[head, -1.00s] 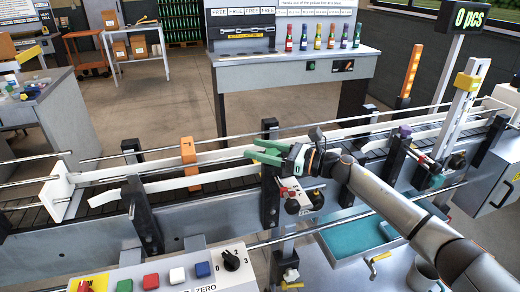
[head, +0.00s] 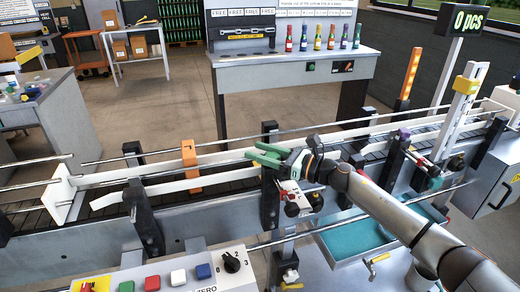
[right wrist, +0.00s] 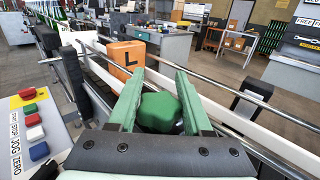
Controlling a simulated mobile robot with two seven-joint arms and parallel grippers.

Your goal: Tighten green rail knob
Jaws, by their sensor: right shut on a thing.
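My right gripper (head: 266,155) has green fingers and sits over the black post on the near side of the conveyor in the head view. In the right wrist view, the green rail knob (right wrist: 160,111) is a rounded, lobed block between the two fingers (right wrist: 160,100), which are shut on it. In the head view the knob is hard to tell apart from the green fingers. The white guide rail (head: 225,178) runs along the conveyor beside the post. My left gripper is not in view.
An orange block marked L (right wrist: 127,57) straddles the rail, near the gripper; it also shows in the head view (head: 190,166). A button panel (head: 165,276) stands at the front. A purple knob (head: 404,134) tops another post to the right. A teal tray (head: 350,241) lies below the arm.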

